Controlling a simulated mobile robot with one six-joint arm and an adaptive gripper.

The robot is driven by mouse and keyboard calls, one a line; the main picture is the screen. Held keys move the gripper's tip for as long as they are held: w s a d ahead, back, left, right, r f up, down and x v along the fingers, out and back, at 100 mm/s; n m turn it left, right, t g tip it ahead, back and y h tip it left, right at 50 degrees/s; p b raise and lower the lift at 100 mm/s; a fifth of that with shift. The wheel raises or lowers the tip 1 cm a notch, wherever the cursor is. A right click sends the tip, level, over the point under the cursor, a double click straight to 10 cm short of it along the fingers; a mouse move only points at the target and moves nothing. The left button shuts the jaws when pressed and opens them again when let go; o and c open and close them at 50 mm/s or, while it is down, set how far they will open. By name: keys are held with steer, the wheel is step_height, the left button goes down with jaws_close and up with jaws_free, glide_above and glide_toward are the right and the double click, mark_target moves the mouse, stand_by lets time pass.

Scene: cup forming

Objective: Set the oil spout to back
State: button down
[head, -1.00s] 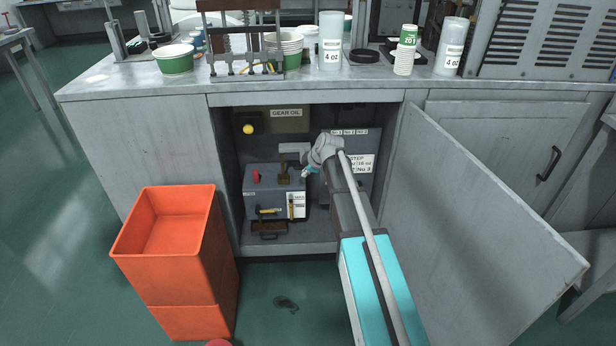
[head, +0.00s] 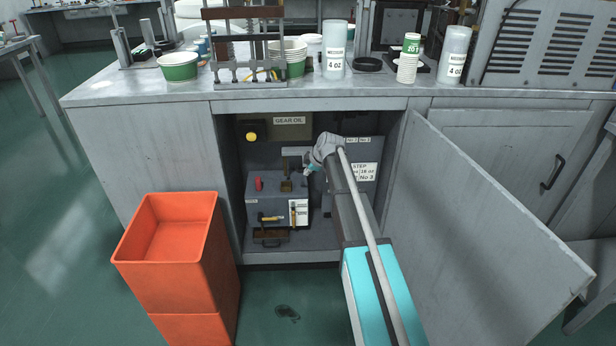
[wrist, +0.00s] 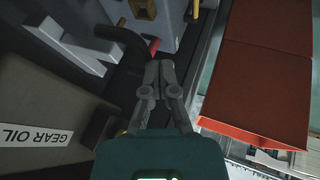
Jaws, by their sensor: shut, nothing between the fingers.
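A dark curved tube (wrist: 122,38), which looks like the oil spout, shows in the wrist view beside the gear oil tank (wrist: 45,118). I cannot make out the tube clearly in the head view. The labelled tank (head: 290,128) is at the back of the open cabinet, above a grey box (head: 275,205) with a red knob (head: 258,184). My gripper (wrist: 160,64) is shut and empty, its fingertips near the tube's dark end but seemingly apart from it. In the head view my gripper (head: 307,171) is inside the cabinet above the box, partly hidden by my wrist.
A yellow knob (head: 251,137) is left of the tank label. Orange bins (head: 180,260) stand before the cabinet's left side. The open door (head: 490,215) bounds the right. Cups and a rack (head: 243,45) are on the counter.

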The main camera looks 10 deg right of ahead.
steer(key=w, duration=0.2)
steer(key=w+d, duration=0.1)
steer(key=w, duration=0.4)
steer(key=shift+w+d, duration=0.15)
steer(key=shift+s+r, duration=0.15)
steer(key=shift+s, duration=0.4)
steer(key=s+r+p, duration=0.2)
steer(key=s, duration=0.1)
steer(key=shift+s+a, duration=0.2)
steer(key=shift+s, duration=0.05)
steer(key=p+v, duration=0.7)
steer(key=v, duration=0.1)
steer(key=shift+s+d, duration=0.2)
steer(key=shift+r, duration=0.15)
